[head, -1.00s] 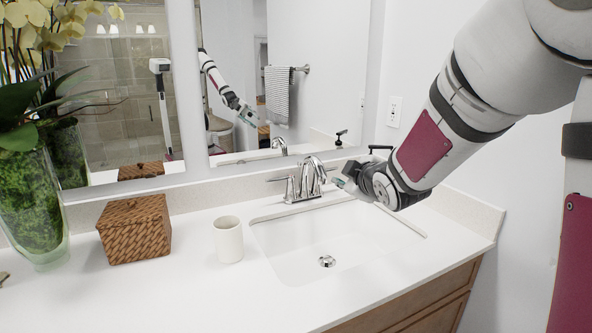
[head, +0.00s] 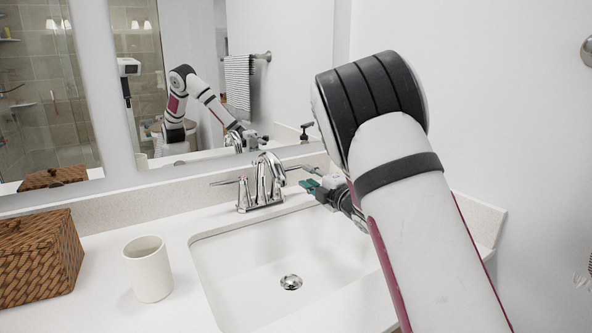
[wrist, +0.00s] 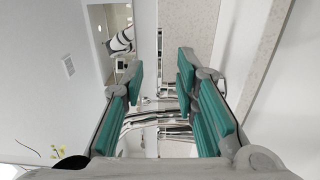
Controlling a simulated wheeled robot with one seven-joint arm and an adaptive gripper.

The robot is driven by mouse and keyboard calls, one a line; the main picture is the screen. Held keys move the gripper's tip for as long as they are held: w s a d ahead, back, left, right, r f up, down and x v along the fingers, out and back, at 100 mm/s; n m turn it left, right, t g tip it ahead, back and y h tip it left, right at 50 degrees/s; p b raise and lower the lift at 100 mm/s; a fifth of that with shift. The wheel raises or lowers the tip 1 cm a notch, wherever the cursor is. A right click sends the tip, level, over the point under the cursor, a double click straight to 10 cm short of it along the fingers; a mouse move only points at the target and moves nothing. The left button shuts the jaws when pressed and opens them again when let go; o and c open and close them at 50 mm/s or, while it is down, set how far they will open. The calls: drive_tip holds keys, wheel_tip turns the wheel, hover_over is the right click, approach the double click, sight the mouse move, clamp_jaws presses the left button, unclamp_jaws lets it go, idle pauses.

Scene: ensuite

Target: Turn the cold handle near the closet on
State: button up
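A chrome faucet (head: 264,180) stands behind the white sink basin, with a lever handle (head: 226,182) on its left and another lever handle (head: 301,168) on its right. The right lever points right, towards my gripper (head: 316,186), which is just beside and below its tip. In the wrist view my gripper (wrist: 160,98) has its teal finger pads spread apart, with chrome faucet parts (wrist: 160,120) showing in the gap beyond them. I cannot tell whether a finger touches the lever. No closet is in view, and no hot or cold mark is readable.
A white cup (head: 149,270) and a woven brown box (head: 38,258) stand on the counter left of the basin (head: 290,255). A mirror (head: 235,80) hangs behind the faucet. A dark-topped soap pump shows in the mirror. The basin is empty.

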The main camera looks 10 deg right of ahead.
sight(294, 168)
drive_tip(key=x, duration=0.8)
drive_tip(key=shift+w+a+b, duration=0.15)
drive_tip(key=shift+w+b, duration=0.1)
drive_tip(key=shift+b, duration=0.1)
drive_tip(key=shift+c, duration=0.4)
clamp_jaws()
